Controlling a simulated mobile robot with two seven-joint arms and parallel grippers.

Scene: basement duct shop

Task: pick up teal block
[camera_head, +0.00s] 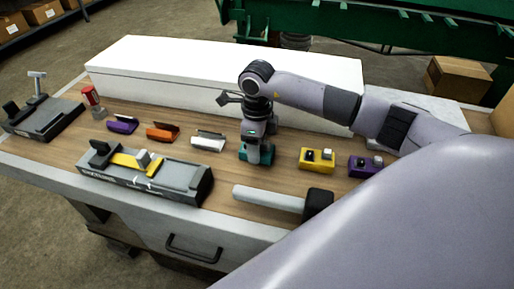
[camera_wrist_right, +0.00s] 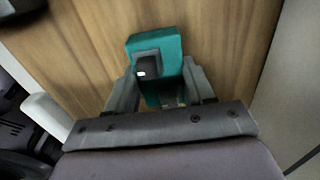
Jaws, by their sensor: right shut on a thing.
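The teal block (camera_head: 262,155) is on the wooden worktop near the middle, directly under my right gripper (camera_head: 256,148), which points straight down. In the right wrist view the teal block (camera_wrist_right: 172,48) has a dark raised part on top. It sits between the two fingers of my right gripper (camera_wrist_right: 163,90), which is shut on it. In the head view the gripper hides part of the block. I cannot tell whether the block touches the worktop. My left gripper is not in view.
A yellow block (camera_head: 317,163) and a purple block (camera_head: 362,167) lie to the right. A mallet (camera_head: 268,199) lies in front. White, orange and purple pieces (camera_head: 122,125) lie to the left. A grey fixture (camera_head: 140,185) stands front left. A long white box (camera_head: 200,85) runs behind.

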